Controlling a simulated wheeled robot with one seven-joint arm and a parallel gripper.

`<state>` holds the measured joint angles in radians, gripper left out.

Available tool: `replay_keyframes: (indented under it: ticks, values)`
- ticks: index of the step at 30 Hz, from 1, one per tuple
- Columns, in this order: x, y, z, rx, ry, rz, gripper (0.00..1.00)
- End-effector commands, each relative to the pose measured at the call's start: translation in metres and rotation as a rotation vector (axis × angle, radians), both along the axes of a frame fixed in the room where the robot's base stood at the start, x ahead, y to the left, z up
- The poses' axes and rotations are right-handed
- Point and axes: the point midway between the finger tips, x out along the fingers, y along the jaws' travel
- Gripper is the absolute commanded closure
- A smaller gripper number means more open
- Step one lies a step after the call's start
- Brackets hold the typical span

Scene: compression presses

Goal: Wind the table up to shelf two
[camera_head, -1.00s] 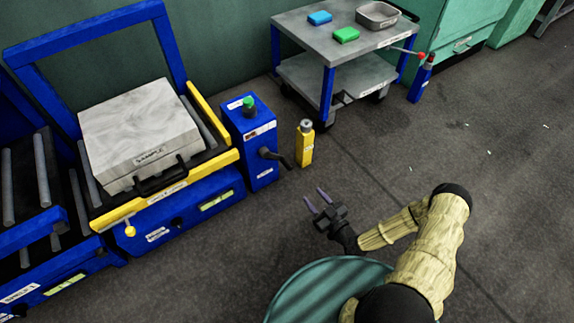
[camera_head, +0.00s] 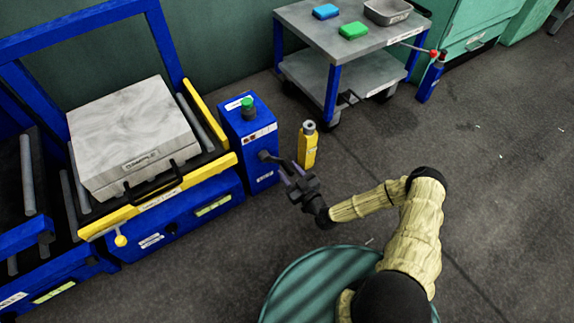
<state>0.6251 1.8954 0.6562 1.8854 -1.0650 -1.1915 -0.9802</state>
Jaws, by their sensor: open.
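The lift table has a yellow front edge (camera_head: 160,200) and a blue body, at the left. A grey sample case (camera_head: 130,130) with a black handle lies on it. A blue crank box (camera_head: 248,140) with a green knob stands at its right. Its dark crank (camera_head: 268,157) sticks out from the side facing me. My gripper (camera_head: 285,176) is open and empty, its fingers pointing at the crank's end. The fingers overlap the crank's end in the picture; I cannot tell whether they touch it. No shelf number is readable.
A yellow post (camera_head: 307,146) stands just right of the crank box, close to my gripper. A grey cart (camera_head: 350,50) with blue legs is behind. A blue rack with rollers (camera_head: 28,175) is at the far left. The floor at right is clear.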

Motion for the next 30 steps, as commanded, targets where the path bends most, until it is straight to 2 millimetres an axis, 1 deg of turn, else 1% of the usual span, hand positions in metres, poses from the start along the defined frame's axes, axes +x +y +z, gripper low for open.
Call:
replay_keyframes:
  ticks: [4,12,13,19,26,30]
  values:
    - [0.0050,0.0026,-0.0008,0.000,0.002,-0.008,0.59]
    - [0.0073,-0.0019,-0.0001,0.000,0.002,-0.018,0.59]
    - [0.0074,-0.0022,-0.0001,0.000,0.002,-0.019,0.60]
    - [0.0076,-0.0031,-0.0001,0.000,0.002,-0.020,1.00]
    - [0.0070,-0.0011,-0.0004,0.002,0.002,-0.017,1.00]
    - [0.0056,0.0034,-0.0014,0.014,0.010,-0.011,1.00]
